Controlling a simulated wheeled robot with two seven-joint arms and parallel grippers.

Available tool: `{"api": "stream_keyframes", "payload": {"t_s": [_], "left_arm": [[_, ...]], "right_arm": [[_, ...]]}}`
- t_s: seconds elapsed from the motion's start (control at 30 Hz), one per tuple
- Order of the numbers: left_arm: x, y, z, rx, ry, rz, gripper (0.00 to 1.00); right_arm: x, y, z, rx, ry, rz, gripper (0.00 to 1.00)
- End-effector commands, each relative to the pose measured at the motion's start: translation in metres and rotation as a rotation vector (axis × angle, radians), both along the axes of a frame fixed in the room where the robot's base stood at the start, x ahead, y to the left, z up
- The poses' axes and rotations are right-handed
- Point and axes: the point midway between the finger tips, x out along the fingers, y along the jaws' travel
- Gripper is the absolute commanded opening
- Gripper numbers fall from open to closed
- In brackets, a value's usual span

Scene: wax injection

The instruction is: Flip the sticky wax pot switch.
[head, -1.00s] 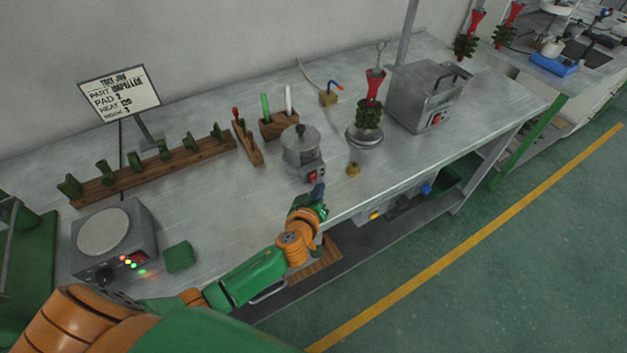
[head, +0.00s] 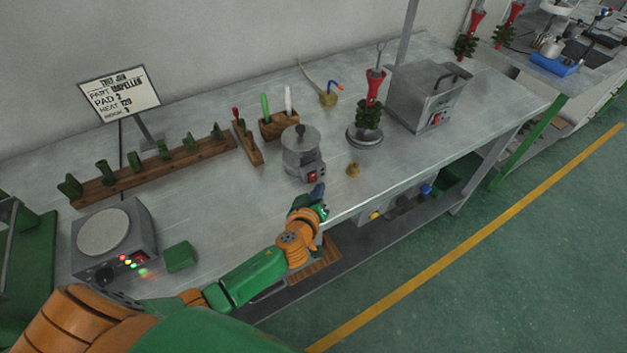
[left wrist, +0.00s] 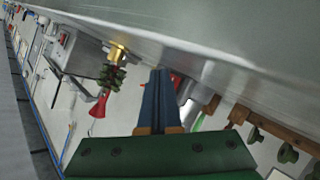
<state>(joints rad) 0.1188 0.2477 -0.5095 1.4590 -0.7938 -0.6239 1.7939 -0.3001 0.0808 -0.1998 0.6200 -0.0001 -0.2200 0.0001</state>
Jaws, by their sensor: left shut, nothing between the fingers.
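The sticky wax pot (head: 302,148) is a small metal pot with a dark-knobbed lid. It stands upright on the bench near the front edge. Its red switch (head: 312,176) is on the front of its base, facing my left gripper. My left gripper (head: 319,189) is shut and empty, just in front of and slightly below the switch in the head view. I cannot tell whether the fingertips touch it. In the left wrist view the shut blue fingers (left wrist: 160,85) partly hide a red patch beside the pot (left wrist: 188,103). My right gripper is not in view.
A wooden tool holder (head: 280,125) is behind the pot. A grey box (head: 430,95) with a red switch is farther right.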

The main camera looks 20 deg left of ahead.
Motion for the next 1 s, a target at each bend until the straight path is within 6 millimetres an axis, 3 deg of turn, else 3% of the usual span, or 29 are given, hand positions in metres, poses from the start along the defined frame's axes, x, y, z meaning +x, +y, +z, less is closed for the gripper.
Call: {"api": "stream_keyframes", "payload": {"t_s": [1.0], "left_arm": [[0.0052, 0.0067, -0.0009, 0.0, 0.0, 0.0, 0.0]], "right_arm": [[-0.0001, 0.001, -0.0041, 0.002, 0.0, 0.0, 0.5]]}}
